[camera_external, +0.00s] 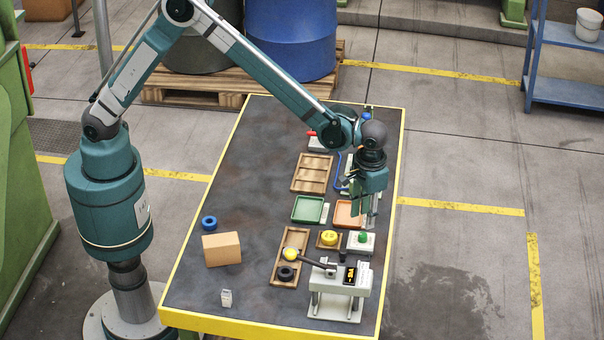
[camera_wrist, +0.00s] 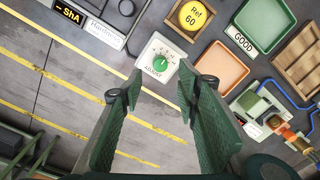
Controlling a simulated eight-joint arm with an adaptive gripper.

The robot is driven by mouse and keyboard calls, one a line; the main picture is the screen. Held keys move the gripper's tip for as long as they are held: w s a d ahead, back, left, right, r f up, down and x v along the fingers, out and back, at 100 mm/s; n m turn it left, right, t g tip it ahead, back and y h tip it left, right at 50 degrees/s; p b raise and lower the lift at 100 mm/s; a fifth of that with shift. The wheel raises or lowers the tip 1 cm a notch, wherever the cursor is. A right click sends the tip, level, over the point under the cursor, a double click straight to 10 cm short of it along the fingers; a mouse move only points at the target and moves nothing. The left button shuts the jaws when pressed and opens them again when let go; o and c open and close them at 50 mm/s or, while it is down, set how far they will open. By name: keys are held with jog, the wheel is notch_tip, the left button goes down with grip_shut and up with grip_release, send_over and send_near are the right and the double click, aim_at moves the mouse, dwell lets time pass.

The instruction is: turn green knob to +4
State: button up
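The green knob (camera_wrist: 160,63) sits on a white square dial plate (camera_wrist: 147,73) with markings and the word ADJUST, between and beyond my fingertips in the wrist view. Its pointer setting is too small to read. In the external view the green knob (camera_external: 363,238) stands on its white base near the table's right edge. My gripper (camera_external: 366,214) points down just behind and above it. In the wrist view my gripper (camera_wrist: 158,80) is open, with its two green fingers wide apart and nothing between them. The fingers look apart from the knob.
A yellow "Ref 60" piece (camera_wrist: 192,14) in a wooden tray is beside the dial. An orange tray (camera_external: 347,213) and a green tray (camera_external: 308,209) lie behind. A grey device with a lit display (camera_external: 350,275) stands in front.

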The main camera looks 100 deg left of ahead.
aim_at(363, 234)
jog(key=shift+f, duration=0.1)
jog(key=shift+s+a+f+b, duration=0.1)
jog(key=shift+f+b, duration=0.1)
jog(key=shift+f, duration=1.7)
jog(key=shift+a+f+b, duration=0.1)
jog(key=shift+f+b, duration=0.05)
jog(key=shift+f, duration=1.75)
jog(key=c, duration=0.9)
